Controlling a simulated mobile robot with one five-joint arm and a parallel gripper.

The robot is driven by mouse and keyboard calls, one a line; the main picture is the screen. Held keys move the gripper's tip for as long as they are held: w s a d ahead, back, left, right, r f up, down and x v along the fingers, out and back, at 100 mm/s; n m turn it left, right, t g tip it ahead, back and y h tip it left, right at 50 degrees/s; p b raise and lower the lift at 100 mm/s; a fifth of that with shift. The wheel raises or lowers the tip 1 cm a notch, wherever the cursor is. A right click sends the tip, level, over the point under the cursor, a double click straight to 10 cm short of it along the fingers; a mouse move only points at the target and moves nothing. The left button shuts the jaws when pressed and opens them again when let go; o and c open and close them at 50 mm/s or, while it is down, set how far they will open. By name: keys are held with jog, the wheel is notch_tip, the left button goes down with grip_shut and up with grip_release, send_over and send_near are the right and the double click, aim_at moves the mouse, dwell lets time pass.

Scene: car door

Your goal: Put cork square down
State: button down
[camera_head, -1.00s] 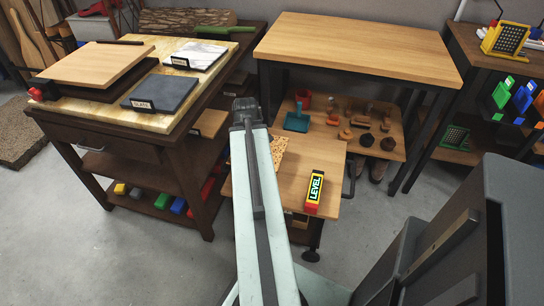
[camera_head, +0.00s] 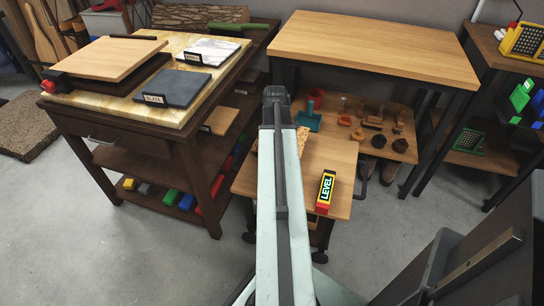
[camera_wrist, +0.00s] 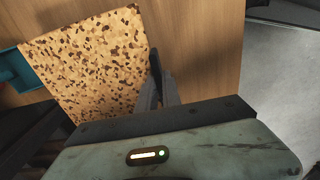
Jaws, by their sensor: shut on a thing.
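The cork square (camera_wrist: 92,62) is a thin, tan sheet with brown speckles. In the wrist view it lies in front of a wooden surface, its right edge at my gripper (camera_wrist: 155,85), which is shut on it. In the head view, my arm hides most of the cork square (camera_head: 265,142), over the low wooden table (camera_head: 328,160). I cannot tell whether the cork touches the tabletop. The gripper's tips are hard to make out in the head view.
A yellow and red level (camera_head: 325,190) lies on the low table, right of my arm. A teal scoop (camera_head: 308,120) and several small brown pieces lie towards the back. A taller wooden bench (camera_head: 375,50) stands behind. A cart with slabs (camera_head: 110,100) stands left.

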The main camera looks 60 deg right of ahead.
notch_tip(320, 180, down, 3)
jog(key=shift+s+f+b, duration=0.1)
jog(key=shift+f+b, duration=0.1)
jog(key=shift+b, duration=0.7)
jog(key=shift+a+r, duration=0.15)
jog(key=shift+r, duration=0.1)
jog(key=shift+w+f, duration=0.2)
jog(key=c, duration=1.5)
grip_release()
jog(key=shift+r, duration=0.1)
jog(key=r+p, duration=1.2)
jog(key=shift+s+r+p, duration=0.2)
jog(key=shift+r+p, duration=0.05)
jog(key=shift+p, duration=0.1)
jog(key=shift+f, duration=0.1)
